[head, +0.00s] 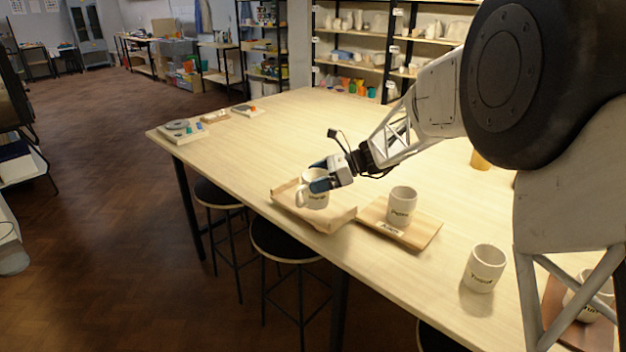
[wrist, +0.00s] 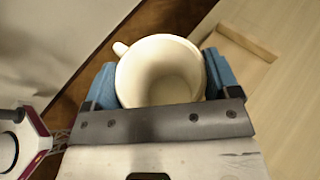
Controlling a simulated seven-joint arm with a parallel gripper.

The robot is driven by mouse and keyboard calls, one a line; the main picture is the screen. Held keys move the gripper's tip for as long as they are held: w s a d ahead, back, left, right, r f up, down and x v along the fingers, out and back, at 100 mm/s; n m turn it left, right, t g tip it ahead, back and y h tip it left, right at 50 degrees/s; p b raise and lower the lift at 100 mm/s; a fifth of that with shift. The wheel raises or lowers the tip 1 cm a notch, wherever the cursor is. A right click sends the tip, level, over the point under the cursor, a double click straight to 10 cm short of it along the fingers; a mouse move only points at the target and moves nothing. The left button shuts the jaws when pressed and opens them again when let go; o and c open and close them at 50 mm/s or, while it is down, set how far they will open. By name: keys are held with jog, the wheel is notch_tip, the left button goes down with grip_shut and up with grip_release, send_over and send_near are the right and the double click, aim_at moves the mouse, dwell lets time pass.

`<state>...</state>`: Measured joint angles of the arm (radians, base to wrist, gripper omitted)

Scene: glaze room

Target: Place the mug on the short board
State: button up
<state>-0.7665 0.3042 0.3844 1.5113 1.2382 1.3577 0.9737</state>
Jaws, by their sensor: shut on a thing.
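My gripper (head: 318,182) is shut on a white mug (head: 315,194), its blue fingers on either side of the mug's body. The mug is upright, with its handle to the left and dark lettering on its side, partly covered by a finger. In the wrist view the mug (wrist: 160,75) is between the fingers (wrist: 162,85) and looks empty inside. It is over a pale wooden board (head: 333,220) near the table's front edge. I cannot tell whether its base touches this board. Another pale board (head: 425,232) lies to the right, bearing a lettered mug (head: 402,206) and a small label (head: 391,230).
A lettered mug (head: 484,268) stands on bare table (head: 260,140) further right. Another mug (head: 588,296) is on a reddish-brown board (head: 556,312), partly behind my arm. Small items (head: 180,130) lie at the far left end. Black stools (head: 275,240) stand along the front edge.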

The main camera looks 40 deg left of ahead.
aim_at(313, 179)
jog(key=w+a, duration=0.4)
jog(key=a, duration=0.1)
jog(key=shift+f, duration=0.3)
jog(key=shift+a+f, duration=0.1)
jog(key=shift+f, duration=1.7)
jog(key=shift+f, duration=0.1)
jog(key=o, duration=0.9)
jog(key=shift+o, duration=0.2)
